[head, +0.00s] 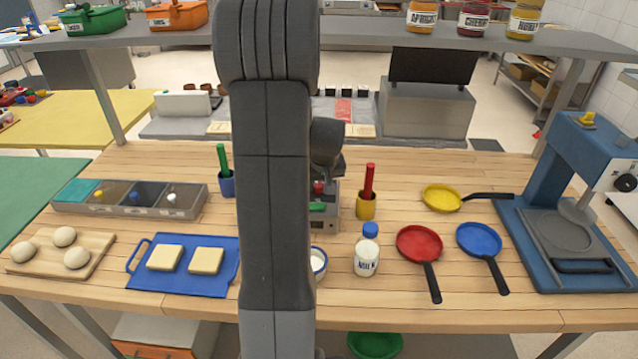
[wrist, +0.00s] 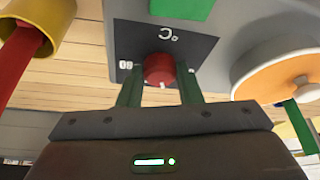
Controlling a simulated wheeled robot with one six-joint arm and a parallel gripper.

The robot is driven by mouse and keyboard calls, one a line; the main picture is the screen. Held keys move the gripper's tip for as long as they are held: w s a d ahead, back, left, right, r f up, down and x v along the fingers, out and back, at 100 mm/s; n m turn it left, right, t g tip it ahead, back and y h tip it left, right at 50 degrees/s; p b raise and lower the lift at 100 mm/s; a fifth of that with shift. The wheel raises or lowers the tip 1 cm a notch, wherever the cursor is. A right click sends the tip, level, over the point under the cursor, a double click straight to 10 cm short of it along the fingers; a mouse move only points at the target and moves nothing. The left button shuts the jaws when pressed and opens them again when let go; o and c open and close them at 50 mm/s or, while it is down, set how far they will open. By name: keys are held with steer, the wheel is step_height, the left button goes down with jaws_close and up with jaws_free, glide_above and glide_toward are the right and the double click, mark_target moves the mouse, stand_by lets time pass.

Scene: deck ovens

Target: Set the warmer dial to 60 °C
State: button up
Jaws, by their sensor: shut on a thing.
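The warmer (head: 333,222) is a small grey box on the wooden counter, mostly hidden behind my arm in the head view. Its red dial (wrist: 158,69) sits on a dark panel (wrist: 185,45) in the wrist view. The panel reads upside down, with "°C" above the dial and a "60" label to its left. A short white mark shows at the dial's lower edge in the picture, not at the "60". Other labels are hidden. My gripper (wrist: 160,80) has its green fingers on both sides of the dial, shut on it.
A yellow cup (head: 366,207) with a red-handled tool stands right of the warmer. A milk bottle (head: 367,257) and a partly hidden white bowl (head: 319,262) stand in front. A blue cup (head: 227,184) is to the left. A shelf (head: 370,37) runs behind, above the counter.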

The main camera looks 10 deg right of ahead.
steer(key=shift+m, duration=0.3)
steer(key=m+b, duration=0.1)
steer(key=m+h+b, duration=0.1)
steer(key=m+b, duration=0.1)
steer(key=m, duration=0.1)
steer(key=shift+a+f+h, duration=0.2)
steer(key=shift+a+h, duration=0.05)
steer(key=shift+h, duration=0.15)
steer(key=m+b, duration=0.2)
steer(key=b, duration=0.1)
steer(key=m+g+h+b, duration=0.1)
steer(key=m+b, duration=0.2)
steer(key=shift+w+a+h, duration=0.15)
steer(key=shift+w+h, duration=0.05)
steer(key=shift+h, duration=0.1)
steer(key=m+g+b, duration=0.1)
steer(key=m, duration=0.1)
steer(key=m+g+h+b, duration=0.1)
steer(key=m, duration=0.1)
steer(key=shift+w+a+r+m, duration=0.1)
steer(key=shift+w+m, duration=0.1)
steer(key=shift+m, duration=0.2)
steer(key=m+g, duration=0.1)
steer(key=m, duration=0.1)
steer(key=m+g, duration=0.1)
steer(key=m, duration=0.2)
steer(key=shift+w+r+b, duration=0.15)
steer(key=shift+w+b, duration=0.05)
steer(key=shift+b, duration=0.15)
steer(key=shift+m, duration=0.3)
